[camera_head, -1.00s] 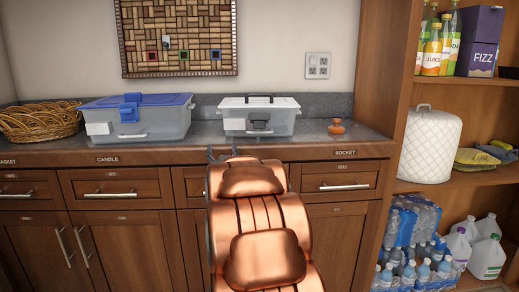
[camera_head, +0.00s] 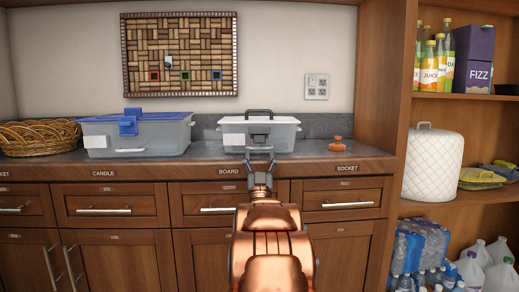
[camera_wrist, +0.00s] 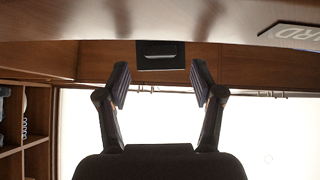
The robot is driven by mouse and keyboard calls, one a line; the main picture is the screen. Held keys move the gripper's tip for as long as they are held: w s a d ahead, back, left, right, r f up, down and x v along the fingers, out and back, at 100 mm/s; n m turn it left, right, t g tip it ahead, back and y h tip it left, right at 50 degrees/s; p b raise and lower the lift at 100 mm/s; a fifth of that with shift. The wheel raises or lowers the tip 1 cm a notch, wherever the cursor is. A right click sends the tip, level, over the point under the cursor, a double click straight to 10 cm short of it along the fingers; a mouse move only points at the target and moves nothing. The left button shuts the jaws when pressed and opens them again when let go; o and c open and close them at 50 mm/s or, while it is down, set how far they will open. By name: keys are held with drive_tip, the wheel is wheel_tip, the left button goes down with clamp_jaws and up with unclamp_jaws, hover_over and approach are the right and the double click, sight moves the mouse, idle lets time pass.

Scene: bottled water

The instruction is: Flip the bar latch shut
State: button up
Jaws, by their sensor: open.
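A clear box with a white lid (camera_head: 285,121) and a dark carry handle stands on the counter; the dark latch on its front (camera_head: 260,139) is small and partly behind my gripper, so its position is unclear. A clear box with a blue lid (camera_head: 165,116) stands to its left, with a blue latch piece (camera_head: 128,122) standing up at its front. My gripper (camera_head: 260,153) is open and empty, just in front of the white-lidded box at counter-edge height. In the wrist view my open fingers (camera_wrist: 161,86) frame a dark rectangular piece with a pale bar (camera_wrist: 161,56), which I cannot identify.
The counter edge (camera_head: 110,172) runs below the boxes, above labelled drawers. A wicker basket (camera_head: 40,138) is at the left. A small orange object (camera_head: 339,145) sits right of the white-lidded box. Wooden shelves (camera_head: 450,102) with bottles stand at the right.

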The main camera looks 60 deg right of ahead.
sight(260, 142)
drive_tip(key=shift+b+x, duration=0.4)
drive_tip(key=shift+x, duration=1.6)
drive_tip(key=c, duration=1.2)
